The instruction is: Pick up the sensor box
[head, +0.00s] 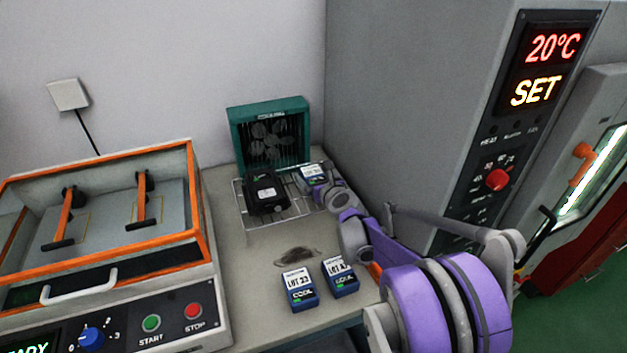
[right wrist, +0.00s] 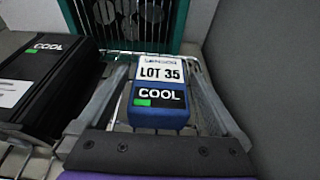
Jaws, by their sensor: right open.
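A blue sensor box (head: 313,171) with a white label stands on a wire rack in front of the green fan unit. In the right wrist view the box (right wrist: 160,98) reads LOT 35 and COOL, with a green mark. My right gripper (right wrist: 158,70) is open, with one finger on each side of this box and a visible gap at each side. In the head view my right gripper (head: 325,186) partly hides the box's near side. Two similar blue boxes, one marked LOT 22 (head: 299,288) and another (head: 341,276), stand on the bench nearer the front. My left gripper is not in view.
A larger black box (head: 265,194) stands on the wire rack (head: 275,221) left of the blue one. The green fan unit (head: 270,110) is behind. A grey chamber wall (head: 400,110) rises at right; an orange-edged machine (head: 205,215) is at left. A dark flat patch (head: 295,255) lies on the bench.

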